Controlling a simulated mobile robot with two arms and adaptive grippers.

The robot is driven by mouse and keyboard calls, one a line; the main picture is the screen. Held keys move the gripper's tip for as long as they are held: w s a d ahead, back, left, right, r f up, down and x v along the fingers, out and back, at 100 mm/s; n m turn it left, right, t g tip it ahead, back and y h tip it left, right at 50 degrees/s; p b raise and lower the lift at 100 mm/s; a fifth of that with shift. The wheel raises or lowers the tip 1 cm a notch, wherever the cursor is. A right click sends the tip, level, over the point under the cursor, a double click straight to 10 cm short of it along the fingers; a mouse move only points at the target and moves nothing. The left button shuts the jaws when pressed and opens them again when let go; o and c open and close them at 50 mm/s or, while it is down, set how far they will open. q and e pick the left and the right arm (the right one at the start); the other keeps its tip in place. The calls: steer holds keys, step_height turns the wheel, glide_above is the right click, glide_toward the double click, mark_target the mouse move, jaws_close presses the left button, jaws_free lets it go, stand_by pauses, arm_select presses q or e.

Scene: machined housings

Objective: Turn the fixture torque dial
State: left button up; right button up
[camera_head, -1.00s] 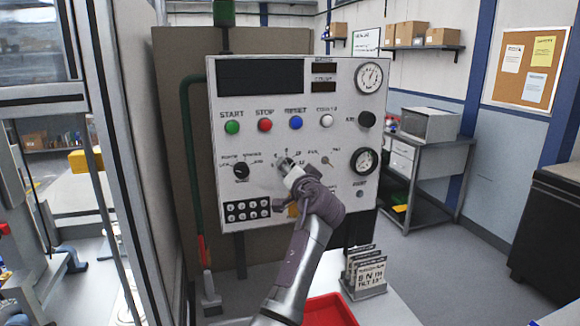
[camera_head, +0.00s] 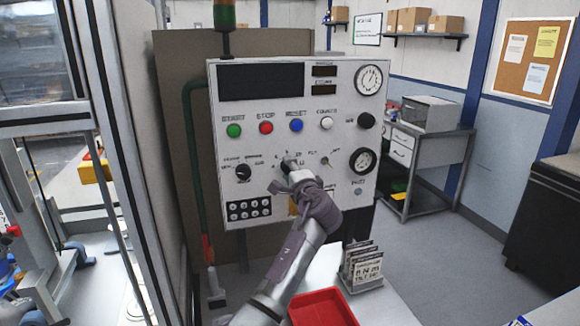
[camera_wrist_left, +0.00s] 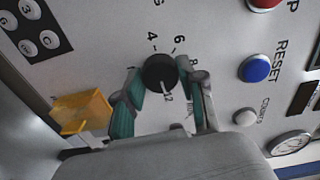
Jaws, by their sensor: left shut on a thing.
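The torque dial (camera_wrist_left: 160,75) is a round black knob with a pale pointer line and numbers around it, on a light grey control panel (camera_head: 345,195). In the left wrist view its pointer lies toward the 12. My left gripper (camera_wrist_left: 163,92) has its green-padded fingers on both sides of the dial and is shut on it. In the head view the left gripper (camera_head: 287,168) reaches the middle of the panel and mostly covers the dial. My right gripper is in neither view.
Green, red, blue (camera_head: 296,125) and white buttons sit above the dial. A black selector knob (camera_head: 243,172) is to its left and gauges are to its right. A red tray (camera_head: 322,308) and a card holder (camera_head: 362,268) stand on the bench below.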

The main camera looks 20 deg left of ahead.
arm_select(q)
steer(key=shift+r+m, duration=0.1)
steer(key=shift+m, duration=0.3)
steer(key=o, duration=1.1)
steer(key=shift+o, duration=0.2)
steer(key=v, duration=1.2)
